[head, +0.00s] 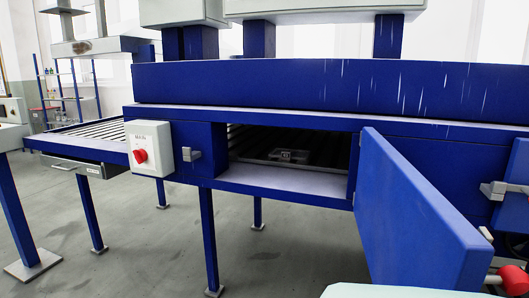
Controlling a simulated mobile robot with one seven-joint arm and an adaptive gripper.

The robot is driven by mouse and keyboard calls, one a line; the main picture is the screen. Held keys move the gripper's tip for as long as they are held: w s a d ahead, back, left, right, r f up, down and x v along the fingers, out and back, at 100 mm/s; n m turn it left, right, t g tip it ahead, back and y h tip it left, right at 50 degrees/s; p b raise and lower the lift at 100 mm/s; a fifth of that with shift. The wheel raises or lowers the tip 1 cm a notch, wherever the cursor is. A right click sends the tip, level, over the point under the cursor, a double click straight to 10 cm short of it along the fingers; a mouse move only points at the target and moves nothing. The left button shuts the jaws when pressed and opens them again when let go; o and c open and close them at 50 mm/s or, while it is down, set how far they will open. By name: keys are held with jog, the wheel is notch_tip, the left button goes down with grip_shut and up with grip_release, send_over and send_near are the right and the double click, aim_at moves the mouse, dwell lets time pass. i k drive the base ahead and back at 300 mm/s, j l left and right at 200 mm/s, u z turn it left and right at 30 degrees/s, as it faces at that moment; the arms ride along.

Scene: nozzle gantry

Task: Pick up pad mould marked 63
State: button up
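Inside the open bay of the blue machine, a small grey block-like object (288,155) sits on a flat grey tray or plate (262,162). It may be the pad mould, but it is small and shadowed, and I cannot read any number on it. My gripper is not in view.
The blue door (415,215) stands open toward me on the right of the bay. A control box with a red knob (140,155) is on the front left, beside a roller conveyor (95,132). Blue legs (208,240) stand below. Grey floor (130,265) is clear at front left.

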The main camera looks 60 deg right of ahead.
aim_at(285, 154)
jog(key=i, duration=3)
jog(key=i+z, duration=0.1)
jog(key=z, duration=0.35)
jog(key=i+z, duration=0.1)
jog(key=z, duration=0.4)
jog(key=j+z, duration=0.1)
jog(key=z, duration=3.6)
jog(key=i+j+z, duration=0.2)
jog(key=j, duration=0.15)
jog(key=j+z, duration=0.15)
jog(key=j, duration=0.25)
